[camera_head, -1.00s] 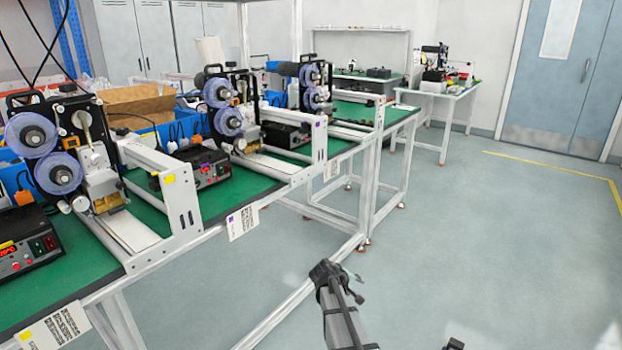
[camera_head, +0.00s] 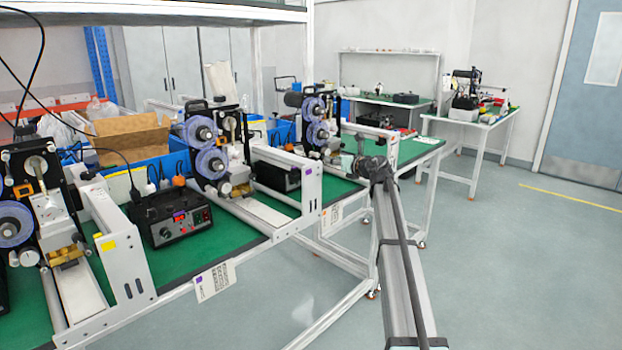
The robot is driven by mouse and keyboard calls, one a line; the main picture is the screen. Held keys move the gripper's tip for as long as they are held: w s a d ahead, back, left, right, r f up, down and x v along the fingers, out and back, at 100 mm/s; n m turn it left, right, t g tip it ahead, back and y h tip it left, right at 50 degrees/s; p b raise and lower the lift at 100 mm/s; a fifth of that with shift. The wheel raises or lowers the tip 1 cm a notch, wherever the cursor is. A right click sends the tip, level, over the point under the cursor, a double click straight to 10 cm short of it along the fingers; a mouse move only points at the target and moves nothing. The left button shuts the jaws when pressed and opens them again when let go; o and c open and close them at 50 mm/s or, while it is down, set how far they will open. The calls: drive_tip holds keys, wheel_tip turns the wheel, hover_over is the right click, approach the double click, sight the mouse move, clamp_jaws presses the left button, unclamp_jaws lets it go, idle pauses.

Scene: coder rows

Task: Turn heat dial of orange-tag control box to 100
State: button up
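A black control box (camera_head: 172,217) with a lit red display, knobs and a purple tag stands on the green bench at left centre. A second black control box (camera_head: 276,176) sits farther back on the bench, partly hidden behind a white frame; its tag and dial cannot be made out. Fingers cannot be made out there. No contact with a control box shows.
Reel machines (camera_head: 205,148) and white frames (camera_head: 122,262) line the green bench (camera_head: 240,240). A yellow tag (camera_head: 107,245) marks the near frame. A paper label (camera_head: 215,280) hangs from the bench's front edge. Grey floor (camera_head: 500,270) is clear at right.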

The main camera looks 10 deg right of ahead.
drive_tip(key=s+a+f+n+g+y, duration=0.1)
drive_tip(key=s+a+f+n+g, duration=0.2)
drive_tip(key=f+n+g, duration=0.15)
drive_tip(key=x, duration=0.8)
drive_tip(key=b+x, duration=0.1)
drive_tip(key=x, duration=0.8)
drive_tip(key=shift+w+a+r, duration=0.1)
drive_tip(key=shift+w+a, duration=0.1)
drive_tip(key=shift+w, duration=0.15)
drive_tip(key=shift+t+y, duration=0.25)
drive_tip(key=shift+y, duration=0.05)
clamp_jaws()
